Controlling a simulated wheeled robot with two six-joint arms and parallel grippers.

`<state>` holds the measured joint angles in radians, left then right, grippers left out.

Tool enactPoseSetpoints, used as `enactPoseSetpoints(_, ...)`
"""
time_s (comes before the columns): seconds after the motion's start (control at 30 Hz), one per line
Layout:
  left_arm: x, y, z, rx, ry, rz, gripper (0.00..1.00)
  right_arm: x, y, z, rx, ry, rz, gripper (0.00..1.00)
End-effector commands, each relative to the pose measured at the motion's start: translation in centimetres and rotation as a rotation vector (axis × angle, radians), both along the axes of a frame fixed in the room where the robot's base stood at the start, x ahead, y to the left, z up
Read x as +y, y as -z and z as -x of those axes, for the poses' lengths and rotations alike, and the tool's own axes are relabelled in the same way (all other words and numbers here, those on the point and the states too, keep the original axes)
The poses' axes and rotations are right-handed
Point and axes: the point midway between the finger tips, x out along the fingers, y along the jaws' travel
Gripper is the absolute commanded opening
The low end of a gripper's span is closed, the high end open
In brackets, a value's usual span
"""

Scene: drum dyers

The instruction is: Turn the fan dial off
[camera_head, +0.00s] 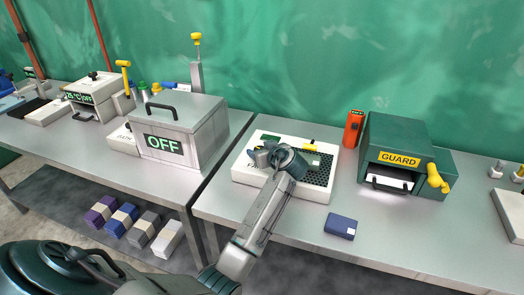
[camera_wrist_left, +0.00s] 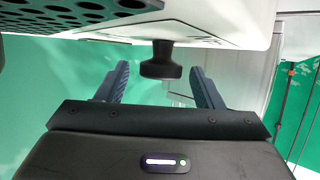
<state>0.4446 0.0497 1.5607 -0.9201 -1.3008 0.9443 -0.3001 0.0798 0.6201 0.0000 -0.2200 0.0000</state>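A black dial (camera_wrist_left: 160,62) with a flared end stands out from a white panel in the left wrist view. My left gripper (camera_wrist_left: 160,82) is open, with one blue-grey finger on each side of the dial and a visible gap on both sides. In the head view my left gripper (camera_head: 262,156) is over the left part of a white box (camera_head: 303,191) with a dark perforated top. The dial cannot be made out there, behind my gripper. The dial's pointer or marking is not readable. My right gripper is in neither view.
A yellow-topped part (camera_head: 309,146) and a small dark green display (camera_head: 271,138) are on the white box. An orange device (camera_head: 353,128) and a green GUARD unit (camera_head: 393,135) stand to the right. A grey OFF box (camera_head: 215,125) stands left, across a table gap. A blue box (camera_head: 341,227) lies in front.

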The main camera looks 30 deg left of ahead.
Motion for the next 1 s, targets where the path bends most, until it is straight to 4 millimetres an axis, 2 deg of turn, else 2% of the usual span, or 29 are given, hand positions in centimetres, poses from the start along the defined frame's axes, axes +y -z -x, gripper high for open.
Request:
enactPoseSetpoints(0.17,-0.2,0.0,0.1,0.0,0.001,0.0,0.61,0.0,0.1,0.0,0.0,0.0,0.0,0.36)
enactPoseSetpoints(0.27,-1.0,-0.2,0.5,-0.001,0.001,0.002,0.61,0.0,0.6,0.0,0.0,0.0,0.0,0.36)
enactPoseSetpoints(0.7,-7.5,-3.3,4.3,-0.002,0.002,0.004,0.61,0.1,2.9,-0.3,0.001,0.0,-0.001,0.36)
enactPoseSetpoints(1.0,-8.6,-4.1,5.1,0.0,0.0,0.0,0.61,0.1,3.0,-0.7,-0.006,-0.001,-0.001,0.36)
